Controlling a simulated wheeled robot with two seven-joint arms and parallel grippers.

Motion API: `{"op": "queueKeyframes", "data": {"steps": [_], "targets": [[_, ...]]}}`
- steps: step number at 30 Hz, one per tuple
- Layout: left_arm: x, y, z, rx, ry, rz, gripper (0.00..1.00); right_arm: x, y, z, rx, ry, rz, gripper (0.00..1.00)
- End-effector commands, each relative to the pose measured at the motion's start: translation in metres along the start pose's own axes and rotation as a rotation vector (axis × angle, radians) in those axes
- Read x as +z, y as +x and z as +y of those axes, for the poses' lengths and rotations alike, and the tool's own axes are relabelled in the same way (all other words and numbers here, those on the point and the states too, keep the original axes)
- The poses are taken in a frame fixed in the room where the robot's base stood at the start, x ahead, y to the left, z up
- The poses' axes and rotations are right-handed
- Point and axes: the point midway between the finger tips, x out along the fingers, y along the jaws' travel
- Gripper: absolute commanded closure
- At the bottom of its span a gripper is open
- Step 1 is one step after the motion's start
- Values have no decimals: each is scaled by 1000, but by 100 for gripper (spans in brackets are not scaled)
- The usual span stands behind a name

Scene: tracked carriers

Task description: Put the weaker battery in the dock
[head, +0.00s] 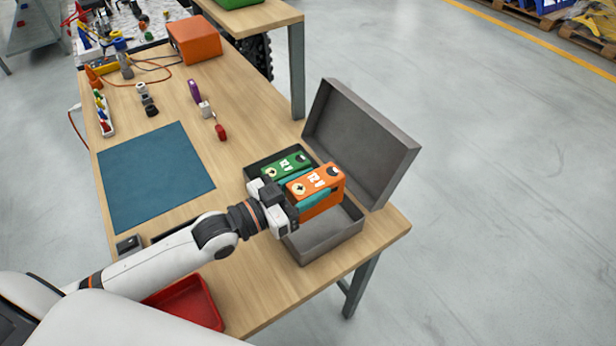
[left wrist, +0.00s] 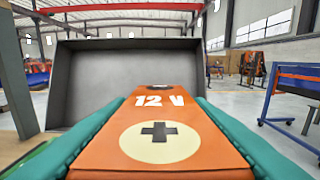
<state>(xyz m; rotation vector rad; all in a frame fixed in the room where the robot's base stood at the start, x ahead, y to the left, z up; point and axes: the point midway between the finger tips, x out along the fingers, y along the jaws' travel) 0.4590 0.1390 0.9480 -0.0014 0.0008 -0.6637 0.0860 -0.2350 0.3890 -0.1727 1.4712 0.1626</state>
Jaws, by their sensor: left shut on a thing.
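My left gripper (head: 305,189) is shut on an orange 12 V battery (head: 328,180), its teal fingers along the two sides. The battery is over the right part of an open grey case (head: 318,247); I cannot tell if its underside touches the case floor. In the left wrist view the orange battery (left wrist: 160,105) shows "12 V" and a plus mark, between the teal fingers. A green battery (head: 284,164) sits in the case beside it. A dark device (head: 129,245), perhaps the dock, lies left of the case, partly hidden by my left arm. No charge level is readable. My right gripper is out of view.
The case lid (head: 365,140) stands open at the back right. A blue mat (head: 155,176) lies left of the case. A red tray (head: 190,303) is near the front edge. Small tools and an orange box (head: 194,41) are farther back. Wood is clear between mat and case.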

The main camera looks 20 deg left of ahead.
Motion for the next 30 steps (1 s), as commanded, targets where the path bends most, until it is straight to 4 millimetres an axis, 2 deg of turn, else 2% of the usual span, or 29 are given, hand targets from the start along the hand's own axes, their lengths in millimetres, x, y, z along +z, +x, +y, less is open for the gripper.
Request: {"op": "queueKeyframes", "data": {"steps": [2,10,30], "targets": [[-2,1,0,0,2,-10,100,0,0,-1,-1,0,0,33],[-31,1,0,-1,2,-12,100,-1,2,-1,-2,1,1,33],[-42,1,0,-1,3,-12,100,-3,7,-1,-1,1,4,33]]}}
